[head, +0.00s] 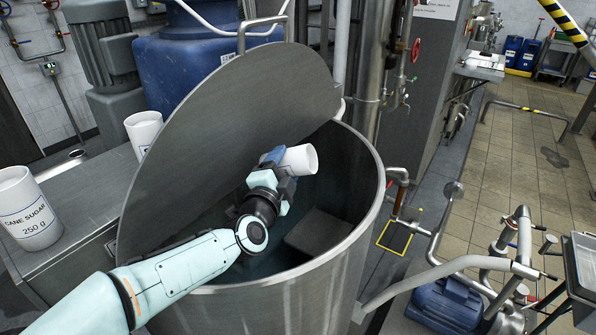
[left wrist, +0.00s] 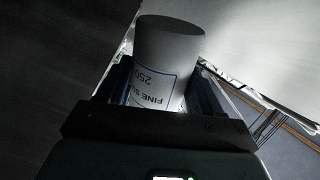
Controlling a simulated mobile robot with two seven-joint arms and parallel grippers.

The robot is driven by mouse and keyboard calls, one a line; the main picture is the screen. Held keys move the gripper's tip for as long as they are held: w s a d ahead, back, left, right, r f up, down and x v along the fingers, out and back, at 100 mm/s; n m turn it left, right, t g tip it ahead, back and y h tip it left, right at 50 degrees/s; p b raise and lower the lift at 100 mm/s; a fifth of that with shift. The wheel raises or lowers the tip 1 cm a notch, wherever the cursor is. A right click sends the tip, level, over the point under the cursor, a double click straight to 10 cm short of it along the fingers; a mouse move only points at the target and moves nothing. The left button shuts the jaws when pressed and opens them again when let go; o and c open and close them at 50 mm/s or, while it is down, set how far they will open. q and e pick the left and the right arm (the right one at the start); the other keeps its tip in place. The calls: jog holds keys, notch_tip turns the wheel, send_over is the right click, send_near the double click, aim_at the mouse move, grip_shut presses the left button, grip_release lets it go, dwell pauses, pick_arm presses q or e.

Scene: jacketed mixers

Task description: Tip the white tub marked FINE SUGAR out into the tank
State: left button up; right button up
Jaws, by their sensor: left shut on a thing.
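The white tub marked FINE SUGAR (head: 300,159) is over the mouth of the steel tank (head: 340,262), lying about on its side with one end facing right. Its upside-down label shows in the left wrist view, where the tub (left wrist: 168,65) sits between the two fingers. My left gripper (head: 280,166) is shut on the tub, inside the tank's rim outline. The tank's round lid (head: 225,125) stands raised on the left side of the opening. I cannot see whether any sugar is in the tub or falling. My right gripper is not in view.
A white tub marked CANE SUGAR (head: 28,210) stands on the grey bench at left. Another white tub (head: 143,130) stands behind it, partly hidden by the lid. Pipes (head: 398,190) run close to the tank's right side. The tiled floor (head: 500,170) is mostly clear.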

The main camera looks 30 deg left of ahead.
pick_arm(q)
jog(key=shift+s+a+m+p, duration=0.1)
jog(key=shift+a+m+p, duration=0.25)
jog(key=shift+m, duration=0.25)
jog(key=m+p, duration=0.3)
jog(key=m, duration=0.1)
jog(key=m+p, duration=0.2)
jog(key=m, duration=0.1)
jog(key=shift+d+r+p, duration=0.1)
jog(key=shift+r+p, duration=0.2)
jog(key=shift+r, duration=0.1)
jog(key=shift+d+m+p, duration=0.1)
jog(key=shift+m+p, duration=0.25)
jog(key=shift+m, duration=0.35)
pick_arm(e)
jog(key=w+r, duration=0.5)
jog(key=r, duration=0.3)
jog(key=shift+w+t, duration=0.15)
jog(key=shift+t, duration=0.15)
pick_arm(q)
jog(key=shift+f, duration=0.1)
